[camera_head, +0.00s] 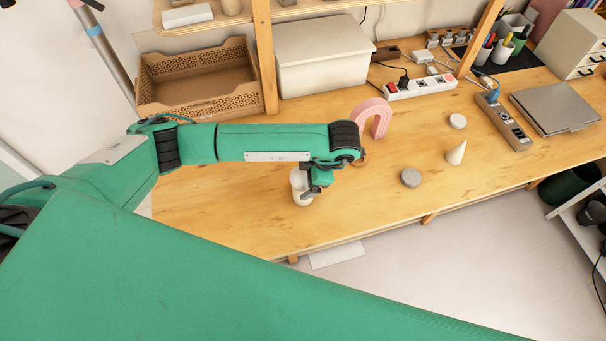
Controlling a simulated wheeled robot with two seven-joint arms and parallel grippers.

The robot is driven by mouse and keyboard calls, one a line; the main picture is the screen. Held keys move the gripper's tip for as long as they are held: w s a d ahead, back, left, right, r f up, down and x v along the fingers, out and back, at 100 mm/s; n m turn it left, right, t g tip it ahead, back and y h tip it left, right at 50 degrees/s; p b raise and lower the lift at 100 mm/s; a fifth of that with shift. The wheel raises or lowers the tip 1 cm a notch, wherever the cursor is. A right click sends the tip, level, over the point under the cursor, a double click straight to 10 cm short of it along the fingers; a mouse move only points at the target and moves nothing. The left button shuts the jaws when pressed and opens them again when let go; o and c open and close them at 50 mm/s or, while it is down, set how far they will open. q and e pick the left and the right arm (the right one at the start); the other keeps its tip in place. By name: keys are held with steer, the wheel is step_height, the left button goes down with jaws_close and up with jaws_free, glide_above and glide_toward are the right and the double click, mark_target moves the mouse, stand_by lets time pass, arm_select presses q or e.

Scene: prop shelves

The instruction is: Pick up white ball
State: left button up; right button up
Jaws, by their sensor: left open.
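My left gripper (311,193) is in view low over the table, partly hidden by its own wrist. It is open, right beside a pale, upright cup-like piece (299,186) that it partly covers. I cannot tell whether they touch. I cannot make out a clear white ball. A small off-white round piece (457,121) lies farther right and back, and looks more like a short puck. My right gripper is not in view.
A pink arch (373,113), a pale cone (456,153) and a grey round piece (410,177) stand on the wooden table (365,210). A brown crate (197,107), a white bin (322,80), power strips (420,88) and a grey laptop-like slab (554,107) line the back and right.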

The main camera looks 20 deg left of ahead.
arm_select(q)
steer(key=c, duration=1)
steer(key=shift+c, duration=0.2)
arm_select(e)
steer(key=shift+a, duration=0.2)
arm_select(q)
steer(key=shift+r, duration=0.1)
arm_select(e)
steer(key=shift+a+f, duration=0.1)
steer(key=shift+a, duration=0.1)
arm_select(q)
steer(key=shift+r+b, duration=0.3)
steer(key=shift+r, duration=0.35)
step_height(320, 180, up, 18)
steer(key=b, duration=0.2)
steer(key=shift+r, duration=0.25)
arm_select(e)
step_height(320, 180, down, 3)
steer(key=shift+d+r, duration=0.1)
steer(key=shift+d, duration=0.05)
